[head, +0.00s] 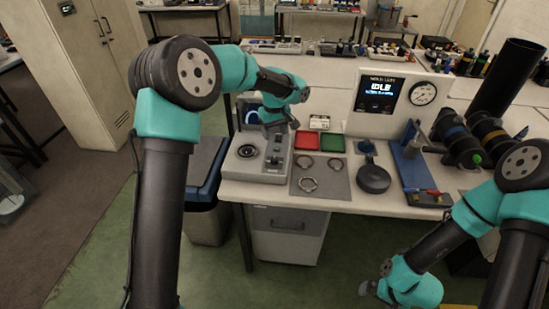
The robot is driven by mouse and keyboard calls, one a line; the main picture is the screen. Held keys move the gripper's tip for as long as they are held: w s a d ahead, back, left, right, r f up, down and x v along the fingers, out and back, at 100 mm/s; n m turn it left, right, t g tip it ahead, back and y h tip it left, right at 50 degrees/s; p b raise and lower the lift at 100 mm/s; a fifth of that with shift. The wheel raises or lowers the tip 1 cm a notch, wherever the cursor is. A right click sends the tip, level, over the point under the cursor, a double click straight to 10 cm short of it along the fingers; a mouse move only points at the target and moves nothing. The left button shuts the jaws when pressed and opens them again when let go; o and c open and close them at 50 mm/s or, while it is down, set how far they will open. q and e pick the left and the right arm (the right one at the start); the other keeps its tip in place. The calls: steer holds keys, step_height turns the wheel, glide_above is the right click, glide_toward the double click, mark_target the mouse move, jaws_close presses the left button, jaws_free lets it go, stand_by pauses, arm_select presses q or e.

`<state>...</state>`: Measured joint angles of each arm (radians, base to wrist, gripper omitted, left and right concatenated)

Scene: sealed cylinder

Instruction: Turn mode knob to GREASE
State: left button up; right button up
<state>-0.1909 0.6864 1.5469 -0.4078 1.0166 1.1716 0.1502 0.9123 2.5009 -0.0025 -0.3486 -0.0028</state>
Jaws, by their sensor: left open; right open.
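A grey bench unit (243,164) stands at the table's left front, with a round dark-ringed part on its left and a raised control panel (276,162) on its right. The panel carries small controls; their labels are too small to read, and I cannot tell which one is the mode knob or where it points. My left gripper (277,134) is open, just above the back of this panel, and hides part of it. I cannot tell whether it touches anything. My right gripper (369,290) is open and empty, low in front of the table.
A white panel (356,119) shows IDLE beside a round gauge (423,93). A red tray (306,140), a green tray (332,142) and a grey mat (320,191) with metal rings lie right of the unit. A dark round pad (373,179) and blue stand (411,169) stand further right.

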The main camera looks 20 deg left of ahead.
mark_target(275, 158)
arm_select(q)
step_height(275, 158, down, 12)
steer(key=shift+f, duration=0.15)
stand_by(0.3)
steer(key=shift+c, duration=0.4)
steer(key=c, duration=0.8)
steer(key=shift+c, duration=0.2)
